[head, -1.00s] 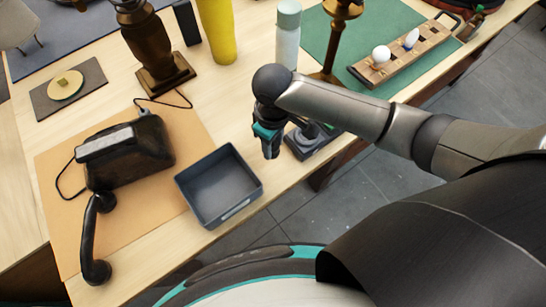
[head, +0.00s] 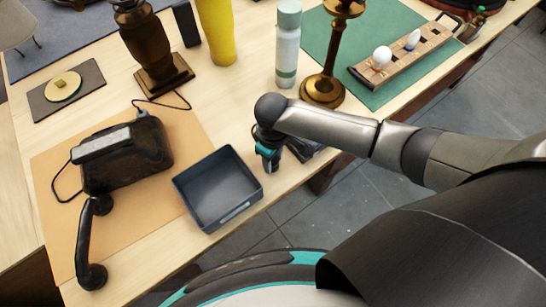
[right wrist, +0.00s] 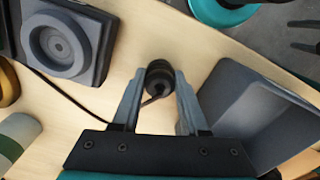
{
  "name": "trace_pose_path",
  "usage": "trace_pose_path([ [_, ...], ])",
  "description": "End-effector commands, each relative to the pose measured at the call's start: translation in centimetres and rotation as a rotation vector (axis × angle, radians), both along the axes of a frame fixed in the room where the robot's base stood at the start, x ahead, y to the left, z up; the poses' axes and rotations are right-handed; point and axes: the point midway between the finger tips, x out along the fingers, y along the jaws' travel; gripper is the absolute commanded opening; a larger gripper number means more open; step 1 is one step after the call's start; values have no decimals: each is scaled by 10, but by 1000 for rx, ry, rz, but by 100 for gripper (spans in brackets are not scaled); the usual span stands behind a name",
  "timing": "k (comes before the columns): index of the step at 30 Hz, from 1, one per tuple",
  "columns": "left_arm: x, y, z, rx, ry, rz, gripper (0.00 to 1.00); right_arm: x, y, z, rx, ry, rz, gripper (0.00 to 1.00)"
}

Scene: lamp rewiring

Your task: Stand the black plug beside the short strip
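A small black round plug (right wrist: 159,78) shows end-on in the right wrist view, with a thin cord bending off its near side. My right gripper (right wrist: 159,84) has one fingertip on each side of it, and the plug fills the gap, so it looks shut on it. In the head view my right gripper (head: 269,164) points down close to the table, just right of the grey tray; the plug does not show clearly there. A dark grey block with a round recess (right wrist: 60,42), perhaps the short strip, lies left of the plug; my arm mostly hides it in the head view. My left gripper is out of view.
The grey open tray (head: 218,190) stands close beside the gripper; its wall also fills the wrist view's right (right wrist: 262,118). A black telephone (head: 128,155) is on a tan mat. A bottle (head: 287,45) and brass stand (head: 325,85) are behind. The table's front edge is near.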

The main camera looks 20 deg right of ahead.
Motion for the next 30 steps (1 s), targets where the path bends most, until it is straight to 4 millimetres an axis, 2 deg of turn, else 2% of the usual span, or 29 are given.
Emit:
trace_pose_path([
  [1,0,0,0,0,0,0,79,0,0,0,0,0,0,49],
  [7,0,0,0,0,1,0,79,0,0,1,0,0,0,72],
  [17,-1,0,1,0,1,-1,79,1,0,4,0,-1,0,73],
  [23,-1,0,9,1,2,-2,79,1,0,35,1,-3,1,73],
  [30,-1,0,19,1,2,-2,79,1,0,88,2,-3,0,73],
])
